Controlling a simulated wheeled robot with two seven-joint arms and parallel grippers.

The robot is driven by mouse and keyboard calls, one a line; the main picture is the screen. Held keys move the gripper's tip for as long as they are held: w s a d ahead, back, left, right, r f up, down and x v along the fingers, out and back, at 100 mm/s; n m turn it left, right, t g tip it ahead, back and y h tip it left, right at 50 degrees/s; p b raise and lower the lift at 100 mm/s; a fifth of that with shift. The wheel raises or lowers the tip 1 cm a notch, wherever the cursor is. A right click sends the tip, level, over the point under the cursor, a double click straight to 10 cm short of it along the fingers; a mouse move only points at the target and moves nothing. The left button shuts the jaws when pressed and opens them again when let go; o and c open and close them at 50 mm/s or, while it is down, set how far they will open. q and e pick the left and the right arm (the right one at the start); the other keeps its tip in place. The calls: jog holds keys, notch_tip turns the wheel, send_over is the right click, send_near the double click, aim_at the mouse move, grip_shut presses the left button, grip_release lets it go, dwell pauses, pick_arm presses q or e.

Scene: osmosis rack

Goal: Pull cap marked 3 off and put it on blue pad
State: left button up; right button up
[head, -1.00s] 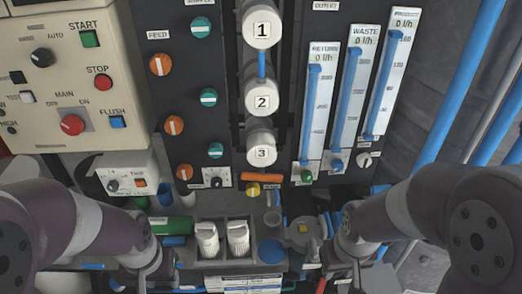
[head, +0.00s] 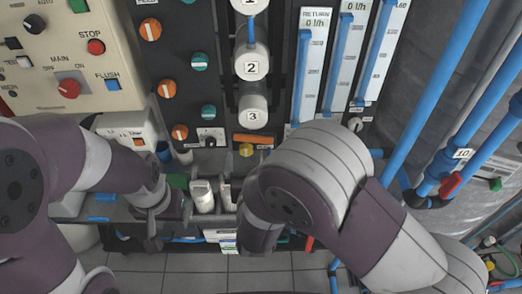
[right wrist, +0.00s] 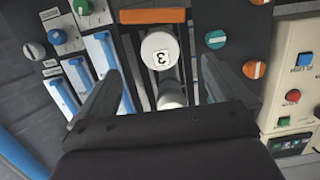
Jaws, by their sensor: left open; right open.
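The white round cap marked 3 (head: 253,114) sits on the lowest end of the vertical column of the dark panel, below the cap marked 2 (head: 251,65). In the right wrist view the cap marked 3 (right wrist: 160,52) appears inverted, framed between the two fingers of my right gripper (right wrist: 160,66). That gripper is open and empty; the fingers do not touch the cap, and the gap in depth is unclear. In the head view my right arm hides its fingers. My left gripper (head: 160,230) is open, low at the front left, away from the cap. The blue pad is hidden behind my right arm.
White cartridges (head: 203,196) stand in a holder on the shelf. Flow meters (head: 310,65) stand to the right and orange and teal knobs (head: 165,89) to the left.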

aim_at(253, 121)
jog(key=shift+t, duration=0.4)
jog(key=w+b, duration=0.4)
jog(key=w, duration=1.2)
jog(key=shift+w+d+f, duration=0.1)
jog(key=shift+f, duration=0.05)
jog(key=c, duration=1.3)
jog(key=shift+s, duration=2.3)
